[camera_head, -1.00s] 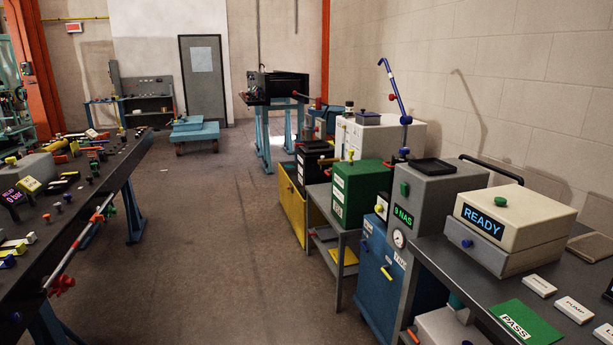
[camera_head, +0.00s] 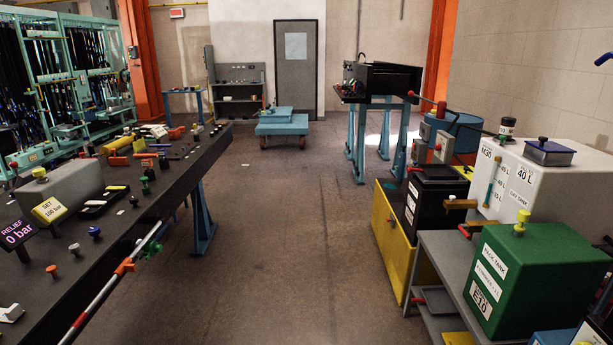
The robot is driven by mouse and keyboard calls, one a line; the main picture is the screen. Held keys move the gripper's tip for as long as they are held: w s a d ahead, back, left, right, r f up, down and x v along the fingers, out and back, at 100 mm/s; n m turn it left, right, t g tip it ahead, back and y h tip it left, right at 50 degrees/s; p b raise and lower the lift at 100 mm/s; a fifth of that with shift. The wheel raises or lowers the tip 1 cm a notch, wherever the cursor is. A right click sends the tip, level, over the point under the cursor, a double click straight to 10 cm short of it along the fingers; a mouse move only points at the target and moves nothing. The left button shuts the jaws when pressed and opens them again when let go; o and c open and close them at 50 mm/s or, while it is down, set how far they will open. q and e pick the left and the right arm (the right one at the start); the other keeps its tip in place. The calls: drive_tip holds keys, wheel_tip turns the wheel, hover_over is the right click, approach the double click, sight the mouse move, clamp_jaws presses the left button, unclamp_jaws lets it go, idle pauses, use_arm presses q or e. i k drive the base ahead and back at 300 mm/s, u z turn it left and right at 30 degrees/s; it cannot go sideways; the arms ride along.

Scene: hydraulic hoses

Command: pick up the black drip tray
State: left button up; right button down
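Neither of my grippers is in view. I cannot tell for certain which thing is the black drip tray. A small dark flat tray (camera_head: 437,300) lies on the lower shelf of the grey stand at the right, partly cut off by the stand's frame. A shallow black tray-like piece (camera_head: 104,202) also lies on the left bench with small items on it. The flat black tray that lay on the grey NAS box a second ago is out of view now.
A long dark workbench (camera_head: 185,183) with fittings runs along the left. At the right stand a green tank (camera_head: 536,271), a white tank (camera_head: 545,190) and a yellow cabinet (camera_head: 389,236). A blue cart (camera_head: 281,126) stands at the back. The aisle floor (camera_head: 290,240) between is clear.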

sight(432, 171)
drive_tip(key=z, duration=0.05)
drive_tip(key=i, duration=1.75)
drive_tip(key=z, duration=0.75)
drive_tip(key=i, duration=1.1)
drive_tip(key=z, duration=0.75)
